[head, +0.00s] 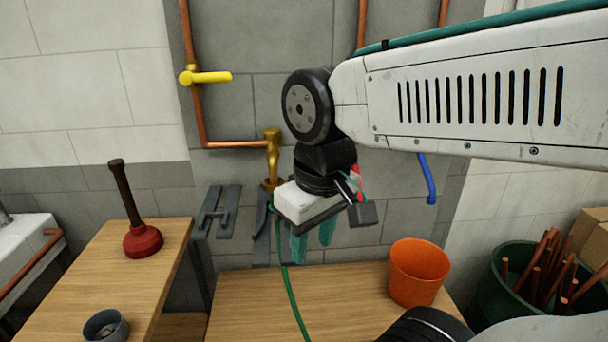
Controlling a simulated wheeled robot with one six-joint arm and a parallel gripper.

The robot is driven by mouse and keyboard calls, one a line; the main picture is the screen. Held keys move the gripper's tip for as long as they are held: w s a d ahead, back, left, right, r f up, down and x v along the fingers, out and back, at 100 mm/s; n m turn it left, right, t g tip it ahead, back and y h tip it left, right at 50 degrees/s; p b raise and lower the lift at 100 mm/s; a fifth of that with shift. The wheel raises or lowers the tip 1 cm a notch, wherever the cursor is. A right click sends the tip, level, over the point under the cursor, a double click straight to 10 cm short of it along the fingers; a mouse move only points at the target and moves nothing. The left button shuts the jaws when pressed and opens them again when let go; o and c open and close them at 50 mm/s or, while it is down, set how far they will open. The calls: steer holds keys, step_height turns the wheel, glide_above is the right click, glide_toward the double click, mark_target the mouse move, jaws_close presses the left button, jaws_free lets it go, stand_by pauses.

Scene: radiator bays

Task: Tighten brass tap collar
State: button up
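The brass tap (272,158) stands out from the grey wall at the end of a copper pipe. A green hose (286,290) hangs below it and runs down across the wooden bench. My gripper (325,215), with a white body and dark fingers, is just right of the tap's lower end, nearer the camera. Contact between them cannot be told. The fingers are seen from the side, and nothing is clearly held.
A yellow-handled valve (210,77) is on the upper left pipe. Dark flat tools (222,212) and teal gloves (298,248) hang on the wall. An orange bucket (418,272) stands on the bench (250,300). A red plunger (142,242) and grey cup (105,327) are left.

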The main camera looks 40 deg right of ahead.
steer(key=w+d+n+h, duration=0.1)
steer(key=w+d+n, duration=0.1)
steer(key=w+d, duration=0.45)
steer(key=w+d+n, duration=0.2)
steer(key=w+d, duration=0.2)
steer(key=w, duration=0.6)
steer(key=w+d+n+h, duration=0.1)
steer(key=w+d+n, duration=0.3)
steer(key=w, duration=0.5)
steer(key=shift+m, duration=0.7)
steer(key=x, duration=0.7)
steer(key=shift+s+d+f, duration=0.15)
steer(key=shift+s+d, duration=0.1)
steer(key=shift+d, duration=0.05)
steer(key=shift+c, duration=0.3)
jaws_close()
